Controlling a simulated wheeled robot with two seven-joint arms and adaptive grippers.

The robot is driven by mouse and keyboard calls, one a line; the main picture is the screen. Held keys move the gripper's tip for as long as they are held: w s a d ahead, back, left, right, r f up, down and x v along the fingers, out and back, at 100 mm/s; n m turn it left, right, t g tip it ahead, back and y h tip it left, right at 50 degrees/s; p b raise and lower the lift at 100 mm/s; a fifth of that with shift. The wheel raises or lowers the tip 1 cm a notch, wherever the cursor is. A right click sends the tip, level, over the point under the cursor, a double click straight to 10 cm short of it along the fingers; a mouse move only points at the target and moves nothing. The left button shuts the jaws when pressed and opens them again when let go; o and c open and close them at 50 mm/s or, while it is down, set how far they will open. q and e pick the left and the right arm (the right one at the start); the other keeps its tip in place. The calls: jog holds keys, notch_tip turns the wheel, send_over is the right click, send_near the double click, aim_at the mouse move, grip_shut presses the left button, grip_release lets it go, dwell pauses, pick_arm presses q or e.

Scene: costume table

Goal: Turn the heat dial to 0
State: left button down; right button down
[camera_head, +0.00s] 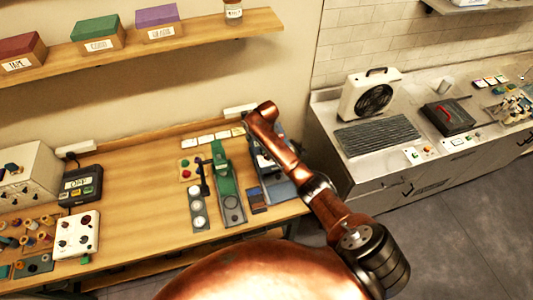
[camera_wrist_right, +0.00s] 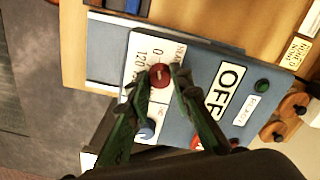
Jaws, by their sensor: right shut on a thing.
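The heat dial (camera_wrist_right: 159,75) is a small round red knob on a white label panel (camera_wrist_right: 141,50) in the right wrist view. Printed figures, including 0 and 120, show beside it; its exact setting is too small to read. My right gripper (camera_wrist_right: 160,79) has its dark green fingers shut on the dial, one on either side. The panel belongs to a blue-grey machine (camera_wrist_right: 203,77) with an OFF display and a green READY light. In the head view the machine (camera_head: 282,185) is partly hidden by my right arm, which also hides the dial. My left gripper is out of view.
A second blue knob (camera_wrist_right: 147,130) sits below the dial, close to the fingers. A dark box marked OFF (camera_head: 80,184) stands further left. Bare wooden tabletop (camera_head: 140,200) lies between them.

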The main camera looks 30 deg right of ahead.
jog(key=shift+m, duration=0.5)
jog(key=c, duration=1.7)
grip_release()
